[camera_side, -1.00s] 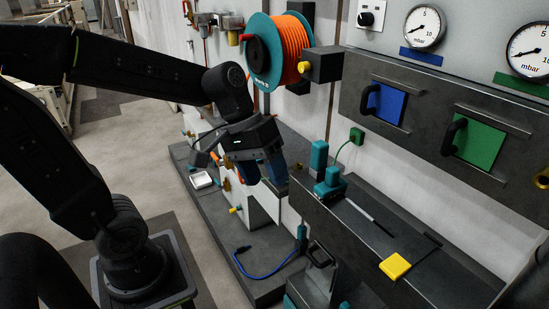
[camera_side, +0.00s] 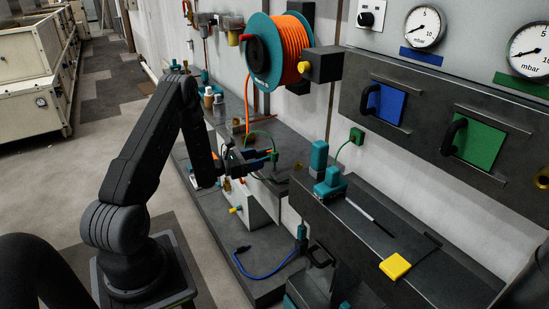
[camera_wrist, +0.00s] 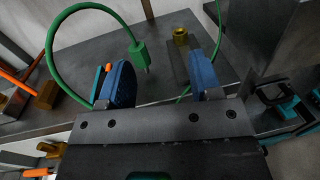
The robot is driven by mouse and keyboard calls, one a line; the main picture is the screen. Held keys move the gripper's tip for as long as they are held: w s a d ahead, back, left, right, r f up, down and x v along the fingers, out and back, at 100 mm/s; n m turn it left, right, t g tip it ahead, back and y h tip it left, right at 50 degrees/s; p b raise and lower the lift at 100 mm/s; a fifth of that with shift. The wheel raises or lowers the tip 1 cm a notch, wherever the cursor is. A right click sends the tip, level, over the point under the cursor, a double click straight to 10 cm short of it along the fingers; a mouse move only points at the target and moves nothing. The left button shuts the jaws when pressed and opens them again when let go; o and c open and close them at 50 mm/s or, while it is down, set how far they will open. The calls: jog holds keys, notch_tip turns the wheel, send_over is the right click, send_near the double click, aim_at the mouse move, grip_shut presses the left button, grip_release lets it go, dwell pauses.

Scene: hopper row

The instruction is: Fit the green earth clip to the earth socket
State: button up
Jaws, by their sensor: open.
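The green earth clip (camera_wrist: 139,49), on a curved green cable, stands over the dark bench just beyond my open fingers in the wrist view. In the side view the green clip (camera_side: 275,156) is small and partly mixed with my fingertips. My gripper (camera_wrist: 161,78) is open, its two blue fingers apart; the clip shows between them, nearer the left finger, and I cannot tell if they touch. My gripper also shows in the side view (camera_side: 265,158). A brass fitting (camera_wrist: 180,36) stands to the right of the clip; I cannot tell whether it is the earth socket.
An orange hose reel (camera_side: 278,50) hangs above the bench. A raised dark shelf at the right holds a teal device (camera_side: 329,184) and a yellow block (camera_side: 395,266). A blue cable (camera_side: 262,272) lies on the lower base. An orange hose hangs near the gripper.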

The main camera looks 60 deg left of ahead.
aim_at(272, 155)
jog(key=w+f, duration=0.1)
jog(key=w, duration=0.1)
jog(key=w+a+f+n+y, duration=0.1)
jog(key=w, duration=0.1)
jog(key=w+a+f+n+y, duration=0.1)
jog(key=w, duration=0.1)
jog(key=shift+a, duration=0.25)
jog(key=shift+w+a, duration=0.15)
jog(key=shift+w, duration=1.35)
jog(key=shift+w+a, duration=0.15)
jog(key=shift+w, duration=1.35)
jog(key=c, duration=1)
